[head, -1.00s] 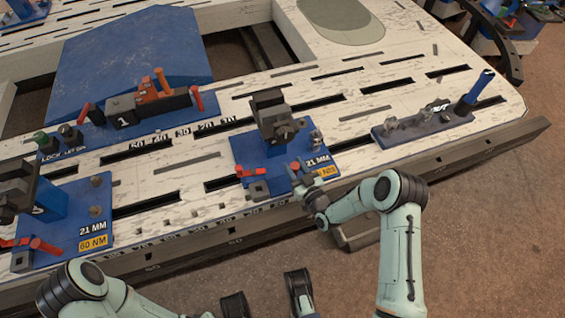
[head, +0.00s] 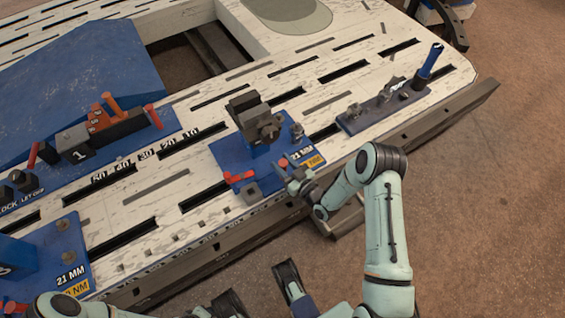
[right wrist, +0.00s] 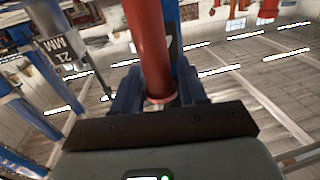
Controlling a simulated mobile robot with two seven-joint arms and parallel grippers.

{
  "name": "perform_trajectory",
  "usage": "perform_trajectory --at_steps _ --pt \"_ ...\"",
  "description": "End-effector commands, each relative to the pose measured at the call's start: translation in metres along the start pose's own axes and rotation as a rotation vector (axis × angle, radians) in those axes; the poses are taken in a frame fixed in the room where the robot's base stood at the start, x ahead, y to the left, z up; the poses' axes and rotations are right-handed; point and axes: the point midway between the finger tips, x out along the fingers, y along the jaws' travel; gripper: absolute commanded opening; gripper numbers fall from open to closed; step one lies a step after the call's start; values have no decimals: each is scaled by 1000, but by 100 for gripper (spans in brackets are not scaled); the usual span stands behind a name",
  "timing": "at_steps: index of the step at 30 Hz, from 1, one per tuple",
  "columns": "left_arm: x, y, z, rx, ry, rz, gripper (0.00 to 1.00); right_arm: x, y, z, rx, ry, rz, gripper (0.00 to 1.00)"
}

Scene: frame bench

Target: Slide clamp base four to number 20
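The clamp base (head: 228,153) that fits base four is a blue plate with a dark grey clamp tower, red levers and a "21 MM" label, standing on the slotted white bench. Its own number does not show. My right gripper (head: 291,177) is at the plate's front right, by the red lever there. In the right wrist view, its blue fingers (right wrist: 157,92) close on both sides of a red handle (right wrist: 148,40).
Another blue base (head: 45,250) is at the left. Blue base "1" (head: 165,118) lies behind left. A bare slot (head: 205,195) runs left of the base.

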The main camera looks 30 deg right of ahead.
Motion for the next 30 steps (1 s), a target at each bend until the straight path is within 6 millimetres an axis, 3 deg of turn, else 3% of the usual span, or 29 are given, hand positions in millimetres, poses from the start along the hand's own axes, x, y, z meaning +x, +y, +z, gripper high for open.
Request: perform_trajectory --at_steps 9,13,24,30 --pt "0 0 0 0 0 0 43 -1 -1 0 1 -1 -1 50" --pt "-4 3 -3 3 12 5 43 -11 0 0 2 -2 0 50" --pt "-30 28 -33 29 116 52 43 -89 0 -1 4 -5 2 50" --pt "-40 38 -42 38 149 68 43 -122 0 0 2 -3 1 50"
